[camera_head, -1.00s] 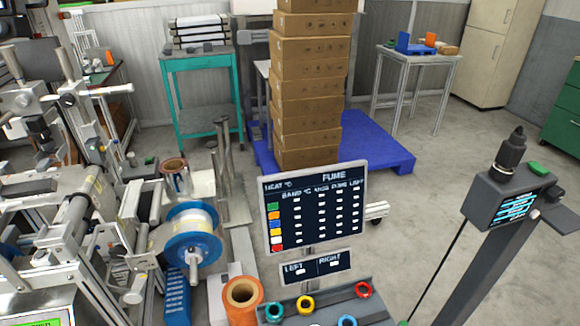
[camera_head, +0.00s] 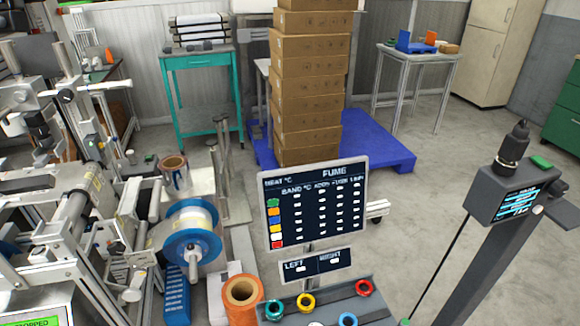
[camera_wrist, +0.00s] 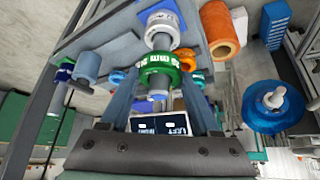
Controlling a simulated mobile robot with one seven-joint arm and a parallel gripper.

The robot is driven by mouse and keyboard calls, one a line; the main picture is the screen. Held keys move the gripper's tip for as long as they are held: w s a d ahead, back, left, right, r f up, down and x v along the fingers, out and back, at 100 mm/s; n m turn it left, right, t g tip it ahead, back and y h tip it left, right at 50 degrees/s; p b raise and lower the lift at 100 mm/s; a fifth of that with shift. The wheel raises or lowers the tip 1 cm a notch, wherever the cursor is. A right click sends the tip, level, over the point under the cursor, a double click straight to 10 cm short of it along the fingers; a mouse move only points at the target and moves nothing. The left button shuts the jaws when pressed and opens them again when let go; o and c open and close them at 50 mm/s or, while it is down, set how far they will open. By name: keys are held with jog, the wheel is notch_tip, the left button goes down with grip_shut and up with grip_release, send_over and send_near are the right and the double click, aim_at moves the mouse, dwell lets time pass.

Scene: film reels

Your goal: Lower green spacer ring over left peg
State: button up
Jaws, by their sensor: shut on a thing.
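A green spacer ring (camera_wrist: 160,65) with white lettering sits between the two fingers of my gripper (camera_wrist: 160,72) in the wrist view. The gripper is shut on it. A grey peg (camera_wrist: 159,41) shows on both sides of the ring, with a short stub visible below it, so the ring appears lined up with or around the peg. I cannot tell how far along the peg it sits. A white ring (camera_wrist: 162,20) is on the same line, farther up the picture. My gripper is not visible in the head view. A small sign (camera_head: 316,265) there reads LEFT and RIGHT.
A grey rack (camera_head: 332,304) at the bottom carries a teal ring (camera_head: 274,308), yellow ring (camera_head: 306,301), red ring (camera_head: 363,288) and blue ring (camera_head: 348,319). An orange roll (camera_head: 242,290) and blue-flanged spool (camera_head: 192,238) stand left of it. A chart board (camera_head: 314,205) rises behind.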

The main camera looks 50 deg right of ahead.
jog(key=shift+f, duration=0.4)
jog(key=o, duration=1.5)
jog(key=p+v, duration=0.2)
jog(key=v, duration=1.1)
